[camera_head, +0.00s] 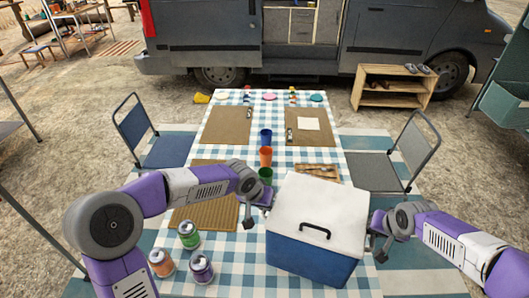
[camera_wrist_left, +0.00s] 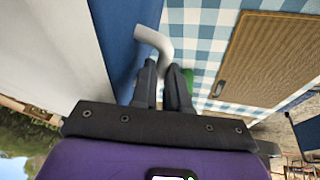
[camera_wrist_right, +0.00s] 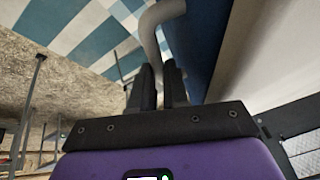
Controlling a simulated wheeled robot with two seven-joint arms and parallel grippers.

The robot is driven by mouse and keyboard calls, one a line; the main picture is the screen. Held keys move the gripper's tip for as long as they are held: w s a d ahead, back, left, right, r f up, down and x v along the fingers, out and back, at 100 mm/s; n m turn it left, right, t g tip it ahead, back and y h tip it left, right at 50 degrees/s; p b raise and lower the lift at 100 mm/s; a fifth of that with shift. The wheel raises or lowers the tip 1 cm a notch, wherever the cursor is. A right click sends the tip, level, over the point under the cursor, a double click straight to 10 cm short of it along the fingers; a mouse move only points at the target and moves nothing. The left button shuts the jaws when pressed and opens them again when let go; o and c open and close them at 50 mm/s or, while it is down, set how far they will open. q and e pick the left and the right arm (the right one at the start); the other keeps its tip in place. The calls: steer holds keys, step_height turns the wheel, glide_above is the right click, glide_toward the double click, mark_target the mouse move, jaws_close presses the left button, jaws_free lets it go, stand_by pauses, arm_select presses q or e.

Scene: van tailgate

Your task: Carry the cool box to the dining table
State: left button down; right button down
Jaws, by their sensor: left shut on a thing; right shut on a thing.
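The cool box (camera_head: 312,262), blue with a white lid and a dark top handle, is upright over the near right part of the dining table (camera_head: 235,275). I cannot tell whether its base touches the table. My left gripper (camera_head: 266,204) is at its left side, shut on a grey side handle (camera_wrist_left: 155,42). My right gripper (camera_head: 374,238) is at its right side, shut on the other side handle (camera_wrist_right: 158,25). The box's blue wall also shows in the left wrist view (camera_wrist_left: 125,38) and the right wrist view (camera_wrist_right: 198,38). The table has a blue-and-white checked cloth.
Green, orange and purple cans (camera_head: 189,235) stand left of the box. Blue, orange and green cups (camera_head: 265,157) stand just beyond it, beside a wooden tray (camera_head: 317,172). Brown mats (camera_head: 226,126) lie on the table. Chairs (camera_head: 155,140) flank it; a grey van (camera_head: 205,40) stands behind.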

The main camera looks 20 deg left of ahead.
arm_select(q)
steer(key=shift+f+b, duration=0.2)
steer(key=shift+b, duration=0.1)
arm_select(e)
steer(key=shift+w+d+f, duration=0.1)
steer(key=shift+f, duration=0.05)
